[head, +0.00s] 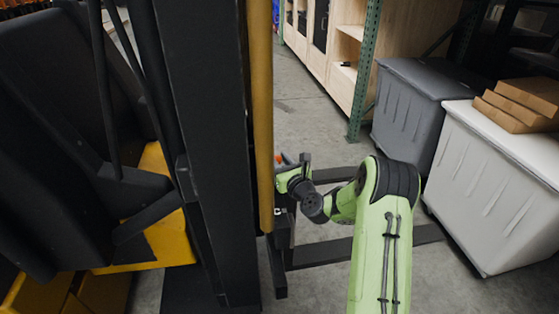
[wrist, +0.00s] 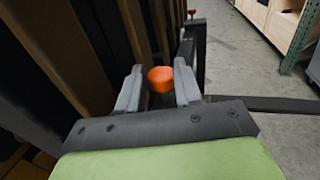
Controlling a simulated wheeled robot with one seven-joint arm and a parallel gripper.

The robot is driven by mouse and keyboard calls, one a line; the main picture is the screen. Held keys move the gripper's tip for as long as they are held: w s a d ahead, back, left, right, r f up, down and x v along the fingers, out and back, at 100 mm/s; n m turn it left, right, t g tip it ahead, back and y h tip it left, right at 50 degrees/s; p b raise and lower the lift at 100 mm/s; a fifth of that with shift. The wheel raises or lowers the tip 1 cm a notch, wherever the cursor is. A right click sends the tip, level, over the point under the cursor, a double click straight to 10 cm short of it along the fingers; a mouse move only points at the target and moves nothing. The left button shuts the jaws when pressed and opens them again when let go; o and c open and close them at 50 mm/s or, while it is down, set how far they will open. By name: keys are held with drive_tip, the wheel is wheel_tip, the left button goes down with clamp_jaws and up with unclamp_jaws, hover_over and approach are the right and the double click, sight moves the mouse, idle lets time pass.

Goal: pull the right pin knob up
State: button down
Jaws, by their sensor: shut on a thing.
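An orange pin knob (wrist: 160,79) sits between the two grey fingers of my gripper (wrist: 159,88) in the wrist view. The fingers are shut on its sides, and its rounded top shows between them. The pin below the knob is hidden. A second, smaller-looking red-orange knob (wrist: 191,12) stands farther off along the dark fork carriage, apart from my gripper. In the head view my gripper (head: 297,162) is at the carriage just right of the yellow mast post, with only a speck of orange showing beside it.
The black mast (head: 205,130) and yellow post (head: 261,110) stand close on the left. Dark forks (head: 325,252) stick out to the right, low over the floor. A white tote (head: 490,190) with cardboard boxes (head: 520,103) and a grey tote (head: 415,110) stand at right. Open floor lies behind.

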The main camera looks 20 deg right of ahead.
drive_tip(key=shift+r, duration=0.3)
drive_tip(key=c, duration=1)
unclamp_jaws()
drive_tip(key=shift+s+f, duration=0.1)
drive_tip(key=shift+s, duration=0.05)
drive_tip(key=s+b, duration=0.2)
drive_tip(key=s, duration=0.3)
drive_tip(key=s+b, duration=0.2)
drive_tip(key=s, duration=0.3)
drive_tip(key=s+d+b, duration=0.1)
drive_tip(key=s+b, duration=0.1)
drive_tip(key=s, duration=0.3)
drive_tip(key=shift+s+b, duration=0.25)
drive_tip(key=shift+b, duration=0.15)
